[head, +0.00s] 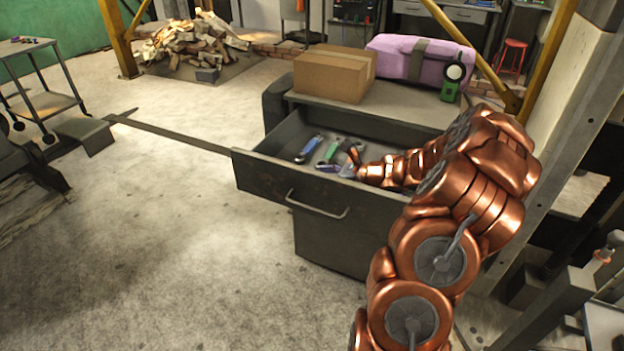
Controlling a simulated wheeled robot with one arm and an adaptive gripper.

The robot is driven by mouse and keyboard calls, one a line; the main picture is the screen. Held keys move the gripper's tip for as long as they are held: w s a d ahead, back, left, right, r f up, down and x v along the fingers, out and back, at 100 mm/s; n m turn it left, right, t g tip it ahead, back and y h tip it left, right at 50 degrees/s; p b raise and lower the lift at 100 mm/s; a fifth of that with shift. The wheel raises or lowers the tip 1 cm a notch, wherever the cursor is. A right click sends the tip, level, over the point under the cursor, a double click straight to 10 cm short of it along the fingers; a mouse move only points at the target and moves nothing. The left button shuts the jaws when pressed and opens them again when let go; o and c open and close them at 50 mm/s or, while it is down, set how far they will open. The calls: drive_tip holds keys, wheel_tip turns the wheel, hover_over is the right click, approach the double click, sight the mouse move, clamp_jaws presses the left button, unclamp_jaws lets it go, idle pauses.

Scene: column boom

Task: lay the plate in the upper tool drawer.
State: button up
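The upper tool drawer (262,177) is pulled open from the dark cabinet (338,246), with its handle on the front face. Inside it lie a blue-handled tool (308,148) and a green-handled tool (331,151). A small purple-blue item (328,168) lies beside my gripper. My copper arm reaches in from the right, and my gripper (351,164) is low over the drawer's inside. It is small in this view, and I cannot tell whether its fingers are open or shut. I cannot make out a plate; my arm hides the right part of the drawer.
A cardboard box (328,77), a purple case (400,58) and a green device with a round dial (451,84) stand on the cabinet top. A yellow brace and post (547,65) stand at right. A cart (47,101) is far left. Floor left of the drawer is largely clear.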

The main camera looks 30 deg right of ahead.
drive_tip(key=v, duration=0.8)
drive_tip(key=shift+s+d+r, duration=0.2)
drive_tip(key=shift+s, duration=0.15)
